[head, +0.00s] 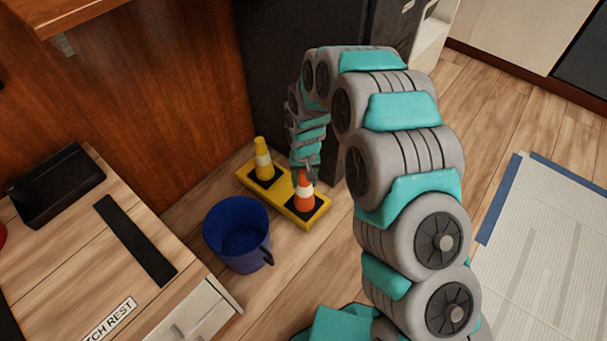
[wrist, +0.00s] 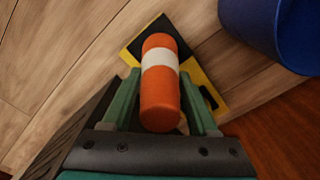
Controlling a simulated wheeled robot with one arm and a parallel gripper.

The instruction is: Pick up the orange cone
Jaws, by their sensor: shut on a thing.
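The orange cone (head: 304,193) with a white band stands on a black square base at the right end of a yellow board (head: 319,215) on the floor. In the wrist view the cone (wrist: 160,100) lies between the two green fingers of my gripper (wrist: 160,108). My gripper (head: 305,174) reaches down from above and is shut on the upper part of the cone. In the wrist view the cone's base sits over the yellow board; I cannot tell whether it is lifted. A yellow cone (head: 263,158) with a white band stands at the board's left end.
A blue bucket (head: 237,234) stands on the floor just left of the board. A wooden bench (head: 75,255) with a black tray (head: 56,183) is at the left. A dark cabinet (head: 280,75) rises behind. A pale mat (head: 550,250) lies on the right floor.

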